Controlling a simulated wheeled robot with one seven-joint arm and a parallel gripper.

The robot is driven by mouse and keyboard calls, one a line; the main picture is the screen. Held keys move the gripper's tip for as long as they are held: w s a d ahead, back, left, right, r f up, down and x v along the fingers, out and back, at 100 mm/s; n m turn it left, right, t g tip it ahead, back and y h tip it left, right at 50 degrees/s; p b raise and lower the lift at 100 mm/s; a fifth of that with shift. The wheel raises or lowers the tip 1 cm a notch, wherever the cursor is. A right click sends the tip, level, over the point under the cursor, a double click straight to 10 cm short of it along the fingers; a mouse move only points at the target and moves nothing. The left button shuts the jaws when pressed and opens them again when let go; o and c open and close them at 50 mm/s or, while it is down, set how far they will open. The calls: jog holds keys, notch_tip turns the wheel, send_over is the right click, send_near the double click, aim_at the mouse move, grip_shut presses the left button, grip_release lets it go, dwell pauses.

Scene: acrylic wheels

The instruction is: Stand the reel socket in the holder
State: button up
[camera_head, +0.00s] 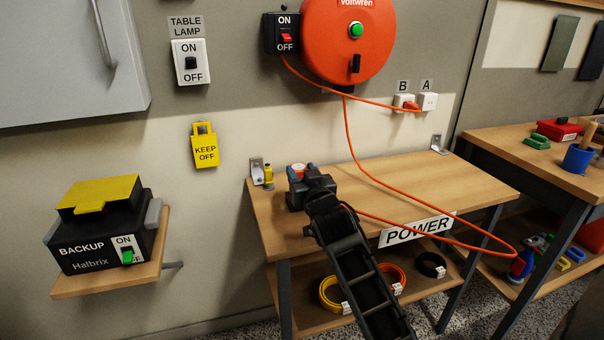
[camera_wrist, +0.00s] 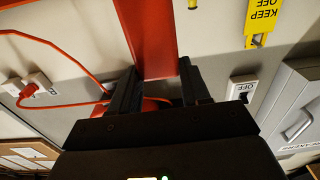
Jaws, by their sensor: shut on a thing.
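My gripper (camera_head: 302,178) is over the left end of the wooden bench, shut on an orange-red piece that I take to be the reel socket. In the wrist view the piece (camera_wrist: 146,38) fills the gap between my two dark fingers (camera_wrist: 158,88) and runs up out of the picture. In the head view only a little red and white (camera_head: 298,170) shows there. The orange cable (camera_head: 480,245) hangs from the reel (camera_head: 335,35), loops past the bench's front and runs back behind my gripper. I cannot make out the holder clearly; my gripper covers that part of the bench.
The bench top (camera_head: 410,175) is clear in the middle and right. A small yellow piece (camera_head: 268,175) stands by the left bracket (camera_head: 256,168). Coiled cables lie on the lower shelf. A BACKUP box (camera_head: 105,230) sits on a wall shelf at left. A second bench (camera_head: 500,140) stands at right.

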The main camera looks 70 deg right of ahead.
jog(key=shift+f, duration=0.35)
jog(key=o, duration=1.3)
